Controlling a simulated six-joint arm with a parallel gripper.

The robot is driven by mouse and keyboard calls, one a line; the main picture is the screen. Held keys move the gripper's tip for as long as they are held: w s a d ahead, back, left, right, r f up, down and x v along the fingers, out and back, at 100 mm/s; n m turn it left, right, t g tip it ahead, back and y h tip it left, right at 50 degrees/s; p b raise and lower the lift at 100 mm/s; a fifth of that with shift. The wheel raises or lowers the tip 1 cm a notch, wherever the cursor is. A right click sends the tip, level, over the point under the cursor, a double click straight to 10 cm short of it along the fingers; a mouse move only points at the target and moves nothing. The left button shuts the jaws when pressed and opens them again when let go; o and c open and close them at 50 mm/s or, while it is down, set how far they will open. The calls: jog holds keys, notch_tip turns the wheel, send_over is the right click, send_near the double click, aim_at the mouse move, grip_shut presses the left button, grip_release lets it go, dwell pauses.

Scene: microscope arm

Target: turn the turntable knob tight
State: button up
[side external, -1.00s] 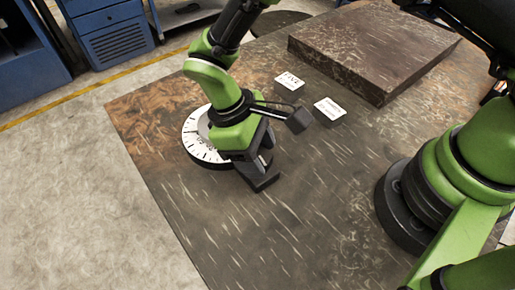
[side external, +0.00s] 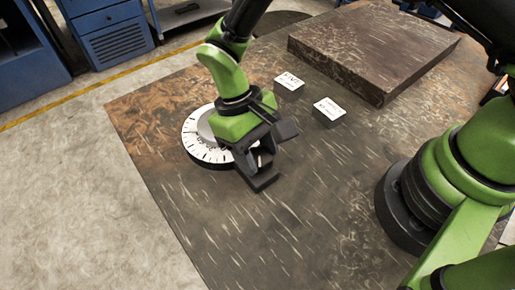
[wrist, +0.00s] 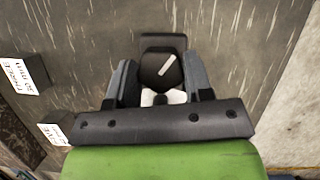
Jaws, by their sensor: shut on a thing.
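The turntable (side external: 195,143) is a round disc with a white, tick-marked face, partly hidden behind my gripper in the side view. The knob (wrist: 160,68) is dark with a white pointer line. It sits between my fingers in the wrist view, on a dark mount (side external: 265,182) beside the disc. My gripper (wrist: 158,76) is shut on the knob, one finger on each side. In the side view my gripper (side external: 257,158) is low over the mount at the disc's right edge, and the knob is mostly hidden there.
Two small dark blocks with white labels (side external: 289,82) (side external: 328,106) stand right of the turntable. A large dark raised slab (side external: 370,45) lies at the back right. The brown tabletop (side external: 270,235) is clear in front.

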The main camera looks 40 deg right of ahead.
jog(key=m+y, duration=0.1)
jog(key=m, duration=0.3)
jog(key=shift+d+m+y, duration=0.1)
jog(key=shift+m+y, duration=0.3)
jog(key=shift+m+t+y, duration=0.5)
jog(key=shift+m+y, duration=0.3)
jog(key=shift+m, duration=1.6)
jog(key=o, duration=0.9)
jog(key=shift+r, duration=0.1)
jog(key=v, duration=0.9)
jog(key=shift+w+d+r, duration=0.15)
jog(key=shift+d+r, duration=0.1)
jog(key=shift+r, duration=0.1)
